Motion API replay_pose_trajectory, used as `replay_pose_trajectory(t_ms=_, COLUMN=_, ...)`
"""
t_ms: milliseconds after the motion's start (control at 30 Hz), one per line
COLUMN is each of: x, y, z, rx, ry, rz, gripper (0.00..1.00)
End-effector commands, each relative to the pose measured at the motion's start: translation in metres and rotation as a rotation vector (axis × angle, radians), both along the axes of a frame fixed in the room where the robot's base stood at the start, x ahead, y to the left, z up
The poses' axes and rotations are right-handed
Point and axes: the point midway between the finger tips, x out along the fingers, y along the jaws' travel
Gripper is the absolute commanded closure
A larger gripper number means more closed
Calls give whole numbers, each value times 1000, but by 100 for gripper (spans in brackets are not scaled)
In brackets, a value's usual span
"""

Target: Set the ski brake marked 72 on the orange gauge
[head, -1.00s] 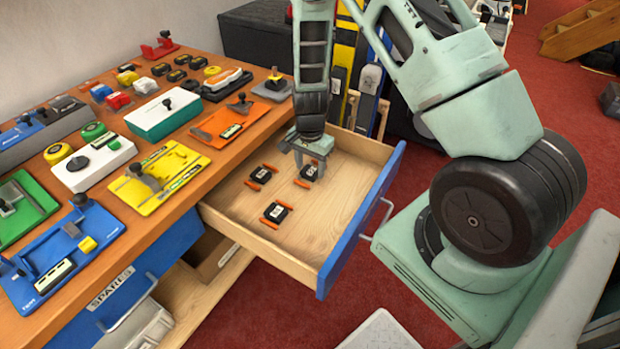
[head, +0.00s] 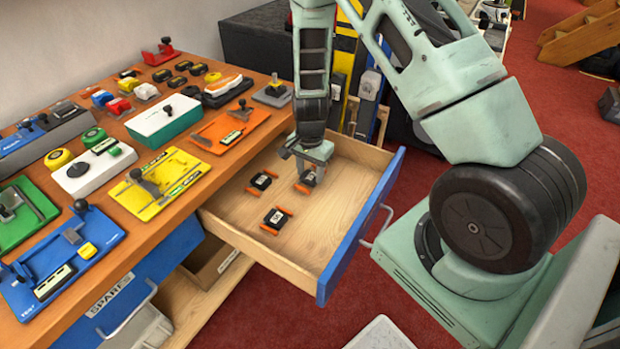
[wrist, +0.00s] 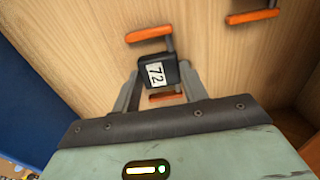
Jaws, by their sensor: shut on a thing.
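The ski brake marked 72 (wrist: 156,73) is a black block with a white label and orange arms, between my gripper's fingers in the wrist view. My gripper (head: 306,170) is shut on it, low over the open wooden drawer; the brake (head: 307,178) shows just below the fingers in the head view. I cannot tell whether it is clear of the drawer floor. The orange gauge (head: 203,141) lies on the bench to the left of the drawer, with a grey clamp and a dark labelled block on it.
Two similar brakes lie in the drawer, one to the left (head: 262,181) and one nearer the front (head: 276,219). The drawer's blue front (head: 362,222) is at the right. Yellow (head: 130,198), blue (head: 105,232) and green gauges and a teal box (head: 165,125) crowd the bench.

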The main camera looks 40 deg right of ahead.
Motion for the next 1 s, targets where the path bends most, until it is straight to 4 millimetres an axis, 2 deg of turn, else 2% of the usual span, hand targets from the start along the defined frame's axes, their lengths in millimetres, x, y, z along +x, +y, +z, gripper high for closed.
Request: replay_pose_trajectory(t_ms=1000, x=0, y=0, z=51, rx=0, ry=0, rz=0, gripper=75)
